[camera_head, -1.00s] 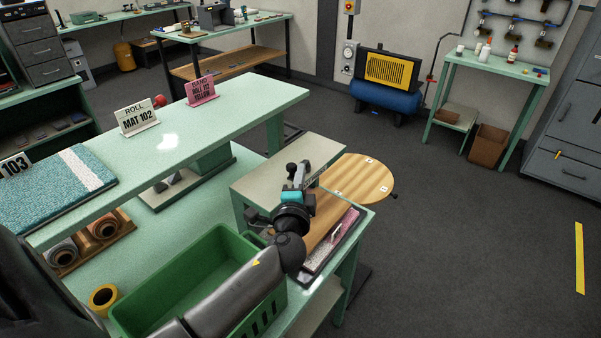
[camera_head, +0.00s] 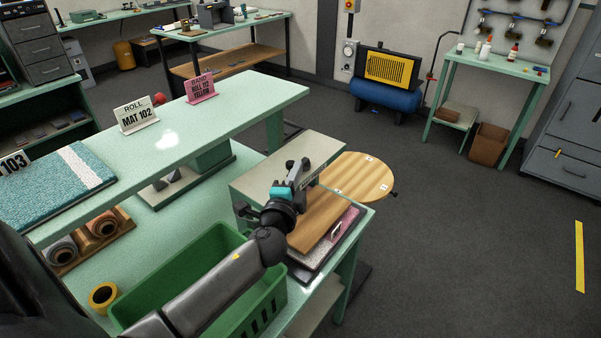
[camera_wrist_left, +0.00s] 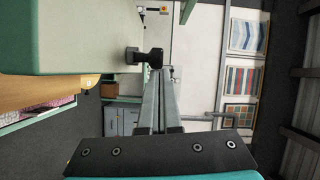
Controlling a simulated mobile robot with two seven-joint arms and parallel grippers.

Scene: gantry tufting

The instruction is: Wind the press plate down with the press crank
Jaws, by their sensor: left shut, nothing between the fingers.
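The press (camera_head: 270,180) is a pale beam on a green frame at the table's right end. Its wooden press plate (camera_head: 322,225) shows partly, behind my left wrist, above a speckled layer and a pink piece (camera_head: 347,221). The black press crank (camera_head: 289,165) stands on top of the beam, partly hidden by my gripper. In the left wrist view the crank's black knob (camera_wrist_left: 154,58) is right at my fingertips; I cannot tell if they touch. My left gripper (camera_head: 304,168) is shut with nothing between its fingers. My right gripper is out of view.
A green crate (camera_head: 190,262) stands under my left forearm. A yellow roll (camera_head: 103,297) lies left of it. A raised green shelf (camera_head: 230,110) with roll signs runs behind. A round wooden disc (camera_head: 360,175) is beyond the press. The floor at right is clear.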

